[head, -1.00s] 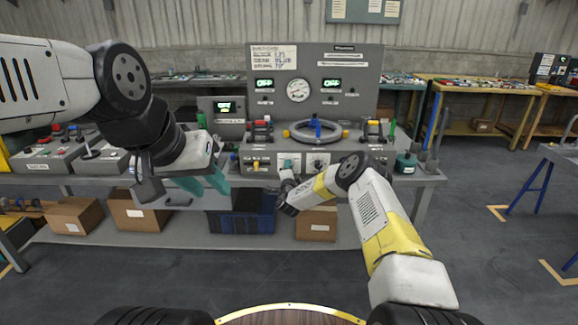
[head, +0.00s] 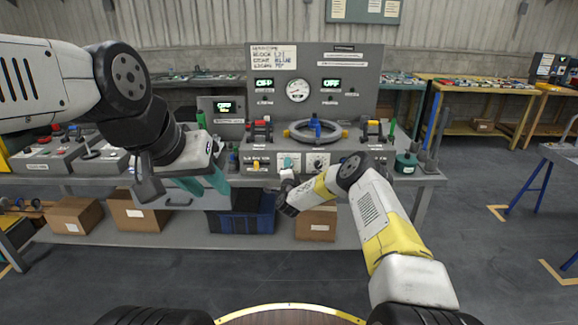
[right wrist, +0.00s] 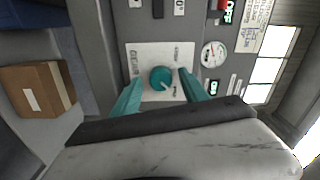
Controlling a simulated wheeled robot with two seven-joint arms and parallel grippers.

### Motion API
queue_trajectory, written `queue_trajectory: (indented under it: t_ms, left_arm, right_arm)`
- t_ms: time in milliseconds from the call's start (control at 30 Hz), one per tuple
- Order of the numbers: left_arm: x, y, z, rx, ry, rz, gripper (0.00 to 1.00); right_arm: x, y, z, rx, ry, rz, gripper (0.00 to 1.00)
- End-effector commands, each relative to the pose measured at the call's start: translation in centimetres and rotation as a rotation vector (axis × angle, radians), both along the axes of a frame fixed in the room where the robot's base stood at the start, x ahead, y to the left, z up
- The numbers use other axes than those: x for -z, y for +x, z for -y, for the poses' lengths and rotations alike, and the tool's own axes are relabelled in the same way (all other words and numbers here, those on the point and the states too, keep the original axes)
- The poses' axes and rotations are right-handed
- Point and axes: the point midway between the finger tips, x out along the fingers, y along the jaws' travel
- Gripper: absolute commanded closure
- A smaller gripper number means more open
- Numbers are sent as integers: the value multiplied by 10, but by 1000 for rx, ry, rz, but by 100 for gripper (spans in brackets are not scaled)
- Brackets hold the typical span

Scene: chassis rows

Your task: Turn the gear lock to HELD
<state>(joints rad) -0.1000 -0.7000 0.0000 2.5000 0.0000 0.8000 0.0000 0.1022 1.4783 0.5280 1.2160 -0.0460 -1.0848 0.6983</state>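The gear lock is a round teal knob (right wrist: 161,79) on a white plate (right wrist: 148,54) in the right wrist view. A pale mark on it points toward the lower right; the small labels are not readable. In the head view the knob (head: 288,161) sits low on the grey console front. My right gripper (right wrist: 160,92) is open, its teal fingers on either side of the knob. Contact cannot be told. In the head view the right gripper (head: 287,180) is just below the knob. My left gripper (head: 203,183) is open and empty, left of the console's lower front.
The grey console (head: 350,60) carries a gauge (head: 298,90), lit displays, a grey ring with a blue handle (head: 315,128) and red and yellow handles. A blue crate (head: 258,226) and cardboard boxes stand below.

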Motion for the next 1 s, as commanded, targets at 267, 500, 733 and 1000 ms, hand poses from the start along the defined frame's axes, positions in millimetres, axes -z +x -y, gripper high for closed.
queue_trajectory:
  t_ms: [267, 500, 733, 1000]
  left_arm:
    - [0, 0, 0, 0, 0, 0, 64]
    - [0, 0, 0, 0, 0, 0, 64]
    - [0, 0, 0, 0, 0, 0, 64]
    - [0, 0, 0, 0, 0, 0, 64]
  right_arm:
    - [-1, -11, -1, -2, -1, 0, 48]
    - [0, -48, 0, -1, -1, -1, 48]
    - [0, -74, 0, -1, -1, -1, 48]
    - [0, -78, 0, 0, 0, 0, 48]
